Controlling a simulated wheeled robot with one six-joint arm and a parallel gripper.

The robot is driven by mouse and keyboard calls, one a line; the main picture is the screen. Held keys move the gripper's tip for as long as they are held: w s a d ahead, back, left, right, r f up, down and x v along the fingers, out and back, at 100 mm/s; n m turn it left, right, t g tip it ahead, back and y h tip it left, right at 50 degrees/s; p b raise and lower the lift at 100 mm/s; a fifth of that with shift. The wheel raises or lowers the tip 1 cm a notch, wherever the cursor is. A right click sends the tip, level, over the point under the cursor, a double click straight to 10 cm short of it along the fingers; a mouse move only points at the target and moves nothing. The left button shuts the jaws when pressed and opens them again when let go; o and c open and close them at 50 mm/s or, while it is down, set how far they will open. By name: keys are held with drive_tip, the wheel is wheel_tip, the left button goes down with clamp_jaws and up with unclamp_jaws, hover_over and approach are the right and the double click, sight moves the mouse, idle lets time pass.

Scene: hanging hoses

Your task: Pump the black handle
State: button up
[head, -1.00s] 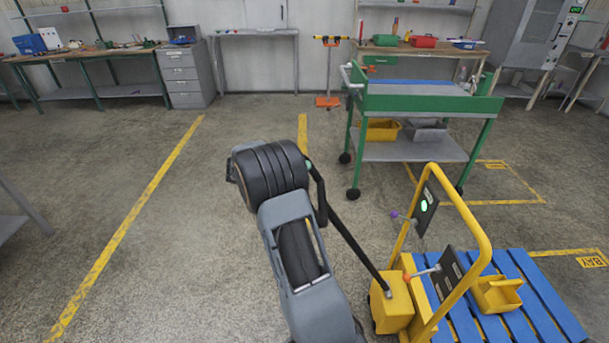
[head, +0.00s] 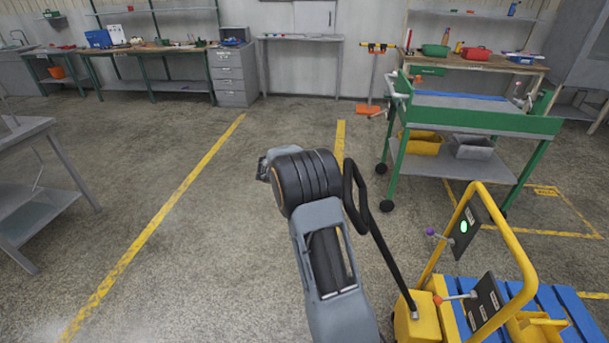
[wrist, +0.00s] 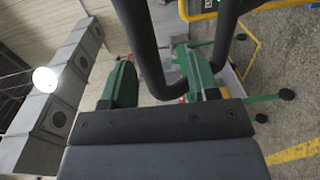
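The black handle (head: 383,244) rises from a yellow pump block (head: 417,322) on the yellow-framed cart and leans up to the left. Its bent looped top shows just right of my wrist in the head view. In the wrist view the handle (wrist: 150,50) is a large dark loop close to the camera. My gripper (wrist: 160,82) has two green fingers standing apart, with one bar of the loop showing between them. A gap shows beside the right finger. I cannot tell whether the bar touches a finger. The head view hides the fingers behind my wrist.
A yellow tubular frame (head: 527,270) with dark panels and a blue slatted deck (head: 577,306) stand right of the handle. A green trolley (head: 475,122) is behind. A grey table (head: 20,135) is at the left. Floor between the yellow lines is clear.

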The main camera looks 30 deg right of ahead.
drive_tip(key=p+v, duration=1.1)
drive_tip(key=p, duration=0.3)
drive_tip(key=shift+r, duration=0.2)
drive_tip(key=shift+a, duration=0.1)
